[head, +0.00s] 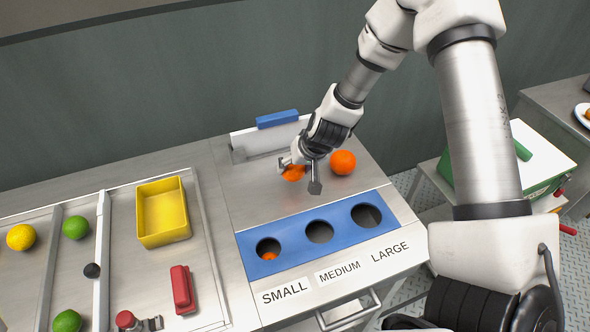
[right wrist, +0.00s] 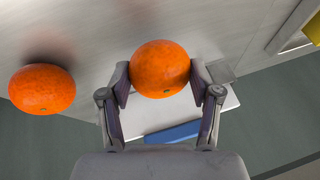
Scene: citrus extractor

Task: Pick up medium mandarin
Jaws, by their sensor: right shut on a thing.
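The medium mandarin (head: 293,173) is orange and partly hidden by my right gripper (head: 300,174) in the head view. The right wrist view shows the mandarin (right wrist: 160,69) between the two fingers of my right gripper (right wrist: 160,84), which is shut on it. Whether it touches the metal top is hard to tell. A larger-looking orange mandarin (head: 343,162) rests just to the right; it also shows at the left of the right wrist view (right wrist: 42,89). Another orange fruit (head: 269,256) shows inside the SMALL hole. My left gripper is not in view.
A blue panel (head: 293,243) with three round holes lies in front, labelled SMALL, MEDIUM and LARGE. A yellow bin (head: 163,212), a red block (head: 182,289) and green and yellow fruits are to the left. A blue-handled pale plate (head: 262,139) stands behind the gripper.

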